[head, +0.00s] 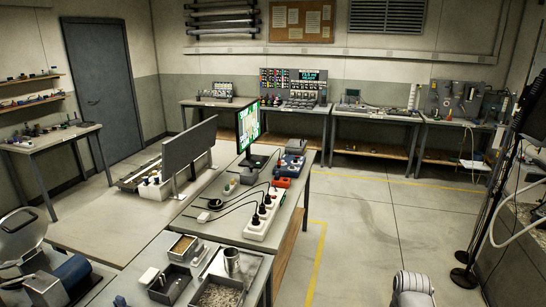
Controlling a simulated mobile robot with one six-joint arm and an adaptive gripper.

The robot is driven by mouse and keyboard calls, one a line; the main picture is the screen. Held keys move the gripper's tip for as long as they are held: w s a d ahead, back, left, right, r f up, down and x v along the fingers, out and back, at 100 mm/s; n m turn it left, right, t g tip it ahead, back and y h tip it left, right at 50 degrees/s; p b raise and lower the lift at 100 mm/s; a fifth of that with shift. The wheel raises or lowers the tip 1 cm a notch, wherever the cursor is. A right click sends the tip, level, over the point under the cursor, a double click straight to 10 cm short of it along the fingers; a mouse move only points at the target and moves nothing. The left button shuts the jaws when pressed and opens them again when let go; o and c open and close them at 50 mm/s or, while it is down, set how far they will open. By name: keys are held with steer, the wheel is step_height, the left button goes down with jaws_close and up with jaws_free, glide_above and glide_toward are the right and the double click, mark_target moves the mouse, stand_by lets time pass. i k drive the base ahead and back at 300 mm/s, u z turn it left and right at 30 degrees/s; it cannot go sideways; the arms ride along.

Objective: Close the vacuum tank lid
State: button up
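At the lower left edge of the head view stands a grey metal piece with a round, tilted disc (20,236), cut off by the picture edge. It looks like the vacuum tank's lid, raised, but I cannot be sure. Beside it is a blue cylindrical body (72,272). The tank's opening and most of its body are out of view or hidden. My gripper is not in view. A pale ribbed rounded part at the bottom right may be a piece of my arm.
A long workbench holds a metal tray (218,295) of granules, a power strip (263,214) with cables and a monitor (248,124). Stands with hoses (490,200) rise at the right. The floor (370,235) between is clear.

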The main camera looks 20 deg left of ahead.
mark_target(20, 234)
steer(key=i, duration=1.6)
steer(key=u, duration=2.95)
